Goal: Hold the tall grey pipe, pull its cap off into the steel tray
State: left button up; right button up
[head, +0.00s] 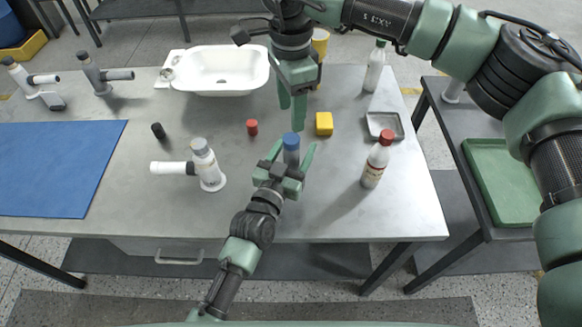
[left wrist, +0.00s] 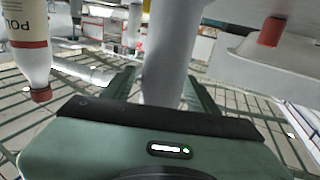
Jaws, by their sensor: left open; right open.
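The grey pipe (head: 291,157) stands upright near the table's middle, with a blue cap (head: 291,140) on its top. My left gripper (head: 292,154) is open, with one finger on each side of the pipe; I cannot tell whether they touch it. In the left wrist view the pipe (left wrist: 165,50) rises between the fingers (left wrist: 165,88). My right gripper (head: 292,116) is open and empty, pointing down just above and behind the cap. The steel tray (head: 399,132) lies to the right, behind the red-capped bottle.
A red-capped bottle (head: 375,163), a yellow block (head: 324,123) and a red cap (head: 252,127) stand around the pipe. A white branched pipe (head: 207,166) is at left. A white basin (head: 222,72) is at the back. Bare table lies between block and tray.

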pick_arm(q)
grip_shut()
jog(key=shift+w, duration=0.1)
dwell(1.2)
